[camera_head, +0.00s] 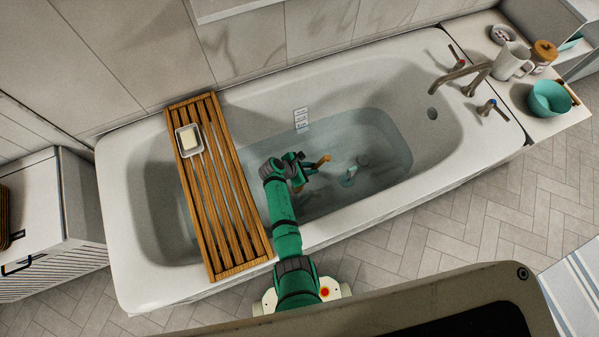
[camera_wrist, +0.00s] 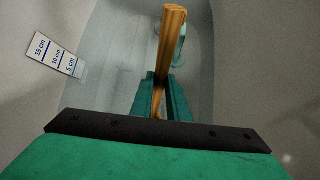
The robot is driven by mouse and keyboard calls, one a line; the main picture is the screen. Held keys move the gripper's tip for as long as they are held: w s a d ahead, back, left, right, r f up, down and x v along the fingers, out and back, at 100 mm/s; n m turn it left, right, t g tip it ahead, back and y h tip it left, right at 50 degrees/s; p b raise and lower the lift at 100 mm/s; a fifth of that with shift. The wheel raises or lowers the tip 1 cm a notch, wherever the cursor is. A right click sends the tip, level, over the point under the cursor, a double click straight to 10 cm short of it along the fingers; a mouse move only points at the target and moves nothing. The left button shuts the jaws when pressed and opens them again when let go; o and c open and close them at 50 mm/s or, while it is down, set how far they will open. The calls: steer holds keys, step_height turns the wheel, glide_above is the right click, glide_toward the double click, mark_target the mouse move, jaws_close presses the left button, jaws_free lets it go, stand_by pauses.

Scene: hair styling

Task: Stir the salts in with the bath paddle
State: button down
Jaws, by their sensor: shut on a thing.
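The white bathtub (camera_head: 158,262) holds a shallow pool of clear bluish water (camera_head: 385,150). My gripper (camera_head: 308,168) is over the pool, shut on the wooden bath paddle (camera_head: 324,159). The paddle's lower end is hidden by the gripper and wrist. I cannot make out the salts in the water.
A wooden slatted rack (camera_head: 221,205) with a soap dish (camera_head: 189,139) spans the tub at left. A small pale teal item (camera_head: 349,176) is in the water right of my gripper. A depth card (camera_head: 301,118) marks the far wall. The faucet (camera_head: 462,76) is at right.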

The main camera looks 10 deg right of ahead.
step_height(320, 180, up, 10)
stand_by(1.1)
steer(key=shift+a, duration=0.1)
stand_by(0.4)
steer(key=shift+r, duration=0.1)
step_height(320, 180, up, 36)
stand_by(2.5)
